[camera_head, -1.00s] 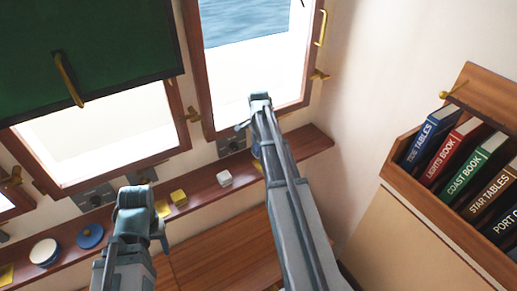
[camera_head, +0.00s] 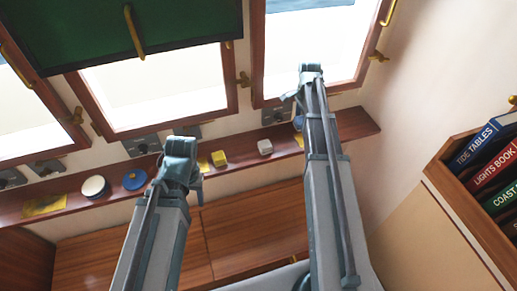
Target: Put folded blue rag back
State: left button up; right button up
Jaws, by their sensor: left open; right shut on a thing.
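My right gripper (camera_head: 309,76) reaches up in front of the right window, above the shelf. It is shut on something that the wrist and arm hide. My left gripper (camera_head: 182,165) is open in front of the shelf, left of the yellow block; its fingertips are largely hidden and no object shows in it.
The wooden shelf (camera_head: 225,172) under the windows bears a white block (camera_head: 265,146), a yellow block (camera_head: 220,158), a blue disc (camera_head: 135,179), a round white-topped tin (camera_head: 94,187) and a yellow cloth-like piece (camera_head: 45,204). A book rack (camera_head: 458,192) stands at right. A green panel (camera_head: 160,25) hangs upper left.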

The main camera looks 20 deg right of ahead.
jog(key=s+a+f+b, duration=0.1)
jog(key=s+a+f, duration=0.1)
jog(key=s+a, duration=0.6)
jog(key=s+a+f+b, duration=0.1)
jog(key=s+a, duration=0.6)
jog(key=a, duration=1.2)
jog(key=shift+s+f+b, duration=0.35)
jog(key=shift+b, duration=0.45)
jog(key=shift+w, duration=0.1)
jog(key=b, duration=0.1)
send_over(242, 156)
jog(key=shift+s+f, duration=0.45)
jog(key=shift+f, duration=0.25)
jog(key=shift+w+d, duration=0.1)
jog(key=shift+w, duration=0.45)
notch_tip(242, 156, down, 4)
jog(key=b, duration=0.4)
jog(key=shift+s, duration=0.1)
jog(key=shift+r, duration=0.15)
